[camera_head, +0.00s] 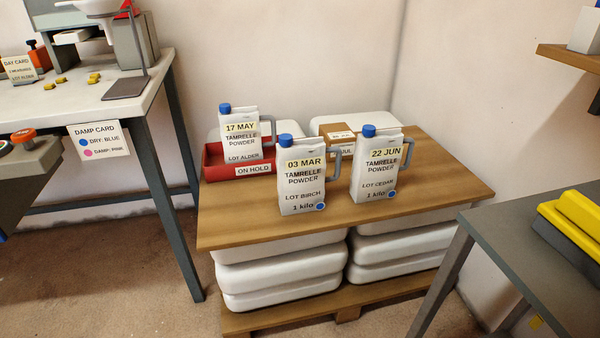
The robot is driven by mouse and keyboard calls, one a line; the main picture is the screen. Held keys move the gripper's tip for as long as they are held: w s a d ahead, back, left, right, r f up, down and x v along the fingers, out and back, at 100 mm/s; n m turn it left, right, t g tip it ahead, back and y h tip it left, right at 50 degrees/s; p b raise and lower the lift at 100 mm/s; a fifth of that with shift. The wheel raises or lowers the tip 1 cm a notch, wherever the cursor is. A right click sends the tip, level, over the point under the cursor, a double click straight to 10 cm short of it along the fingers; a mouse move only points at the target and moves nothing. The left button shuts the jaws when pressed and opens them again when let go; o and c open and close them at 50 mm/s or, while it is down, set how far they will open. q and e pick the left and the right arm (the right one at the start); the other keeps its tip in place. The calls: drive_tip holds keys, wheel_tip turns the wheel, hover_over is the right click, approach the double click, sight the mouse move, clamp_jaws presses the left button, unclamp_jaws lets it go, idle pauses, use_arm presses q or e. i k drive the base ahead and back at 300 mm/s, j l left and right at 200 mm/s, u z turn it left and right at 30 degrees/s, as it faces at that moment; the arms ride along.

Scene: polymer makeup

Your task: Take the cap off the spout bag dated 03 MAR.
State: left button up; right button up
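The white spout bag dated 03 MAR (302,186) stands upright at the front middle of the wooden board. Its label reads Tamrelle Powder, Lot Birch, 1 kilo, with a blue dot at the lower right. Its blue cap (285,140) is on the spout at the top left corner. A grey handle (336,165) sticks out on its right side. Neither of my grippers shows in this view.
A similar 22 JUN bag (375,174) with a blue cap stands close on the right. The 17 MAY bag (240,138) stands in a red ON HOLD tray (215,172) behind left. A brown carton (330,131) is behind. Bare board (240,222) lies front left.

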sight(301, 166)
drive_tip(key=j+z, duration=0.2)
drive_tip(key=j, duration=0.2)
drive_tip(key=k+j+z, duration=0.15)
drive_tip(key=j, duration=0.25)
drive_tip(key=k+j+z, duration=0.2)
drive_tip(key=j, duration=0.2)
drive_tip(key=j+z, duration=0.15)
drive_tip(key=j, duration=0.2)
